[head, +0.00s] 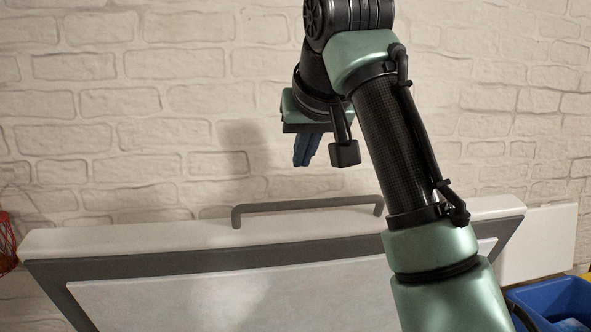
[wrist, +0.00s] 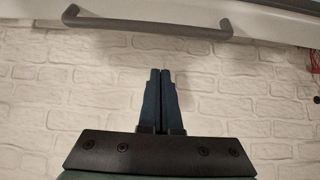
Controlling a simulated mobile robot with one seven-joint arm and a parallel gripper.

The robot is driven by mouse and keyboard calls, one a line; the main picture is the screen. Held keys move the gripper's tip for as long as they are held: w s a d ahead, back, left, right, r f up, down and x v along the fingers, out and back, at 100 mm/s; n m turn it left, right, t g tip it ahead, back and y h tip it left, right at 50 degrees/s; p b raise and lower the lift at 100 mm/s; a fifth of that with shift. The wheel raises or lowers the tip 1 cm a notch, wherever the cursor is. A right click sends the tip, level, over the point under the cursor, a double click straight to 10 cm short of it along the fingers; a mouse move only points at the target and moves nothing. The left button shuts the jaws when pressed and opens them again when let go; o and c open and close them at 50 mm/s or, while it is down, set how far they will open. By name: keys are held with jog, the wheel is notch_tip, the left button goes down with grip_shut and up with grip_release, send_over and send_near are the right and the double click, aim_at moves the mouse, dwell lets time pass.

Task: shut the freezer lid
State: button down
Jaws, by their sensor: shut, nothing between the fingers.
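The freezer lid (head: 200,239) stands raised in front of the brick wall, with its grey-framed inner side facing the head camera. A grey bar handle (head: 300,204) is on its top edge. In the wrist view the handle (wrist: 147,27) runs across the top, and a strip of the white lid (wrist: 270,22) shows above it. My gripper (head: 305,160) is shut and empty, above and behind the handle in the head view. In the wrist view its blue fingers (wrist: 160,72) are together, pointing toward the handle and apart from it. The freezer body is out of view.
A white brick wall (head: 130,100) is close behind the lid. A blue bin (head: 555,303) is at the lower right, beside a white panel (head: 540,240). A red net-like thing (head: 7,240) is at the left edge.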

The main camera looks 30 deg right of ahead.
jog(key=p, duration=0.3)
send_over(298, 222)
jog(key=w, duration=0.3)
jog(key=f, duration=0.4)
jog(key=d+f, duration=0.1)
jog(key=f, duration=0.1)
jog(key=shift+s+f, duration=0.1)
jog(key=shift+s+a+f+p, duration=0.1)
jog(key=shift+s+a+p, duration=0.15)
jog(key=shift+s, duration=0.5)
jog(key=shift+s+a+f+p, duration=0.1)
jog(key=shift+s+a+p, duration=0.15)
jog(key=shift+s, duration=0.45)
jog(key=shift+s+a+f, duration=0.1)
jog(key=shift+s+a, duration=0.05)
jog(key=shift+s, duration=0.25)
jog(key=shift+f, duration=0.1)
